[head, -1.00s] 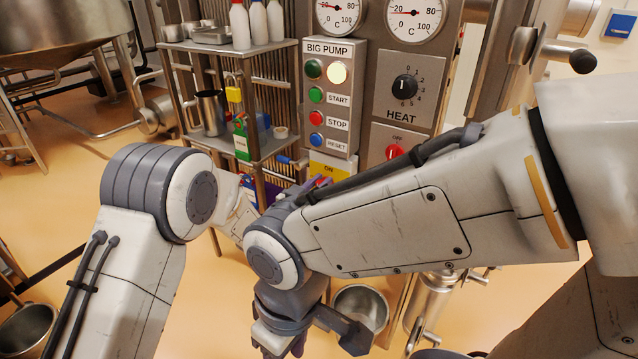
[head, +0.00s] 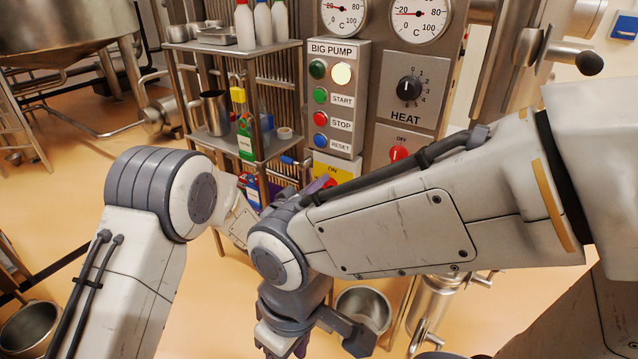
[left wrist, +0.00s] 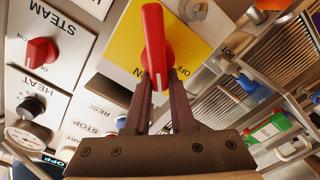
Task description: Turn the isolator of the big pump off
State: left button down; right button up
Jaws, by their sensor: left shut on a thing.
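The big pump's isolator has a red handle (left wrist: 153,40) on a yellow plate (left wrist: 205,45) in the left wrist view. The plate is lettered ON and OFF, and the white-marked end of the handle lies between the two words. My left gripper (left wrist: 160,85) is shut on that end, one dark finger on each side. In the head view, the top of the yellow plate (head: 345,172) shows under the BIG PUMP panel (head: 335,100).
A steel rack (head: 270,155) with bottles and a jug stands left of the panel. The HEAT panel (head: 405,100), with another red switch (head: 398,154) below it, is to the right. A steel pot (head: 362,308) sits below. My right forearm crosses in front of the panels.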

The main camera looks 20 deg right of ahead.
pick_arm(q)
jog(key=n, duration=0.3)
jog(key=f+n, duration=0.1)
jog(key=n, duration=0.1)
jog(key=shift+w+a+f+p, duration=0.1)
jog(key=shift+w+a+p, duration=0.15)
jog(key=shift+p, duration=0.1)
jog(key=shift+f+n+p, duration=0.15)
jog(key=shift+f+n, duration=0.1)
jog(key=shift+n, duration=0.9)
jog(key=shift+f+n+p, duration=0.15)
jog(key=shift+f+n, duration=0.1)
jog(key=shift+n, duration=0.9)
jog(key=c, duration=0.8)
grip_release()
jog(key=shift+o, duration=0.2)
jog(key=shift+r, duration=0.1)
jog(key=v, duration=1)
jog(key=shift+s+a, duration=0.2)
jog(key=shift+a, duration=0.05)
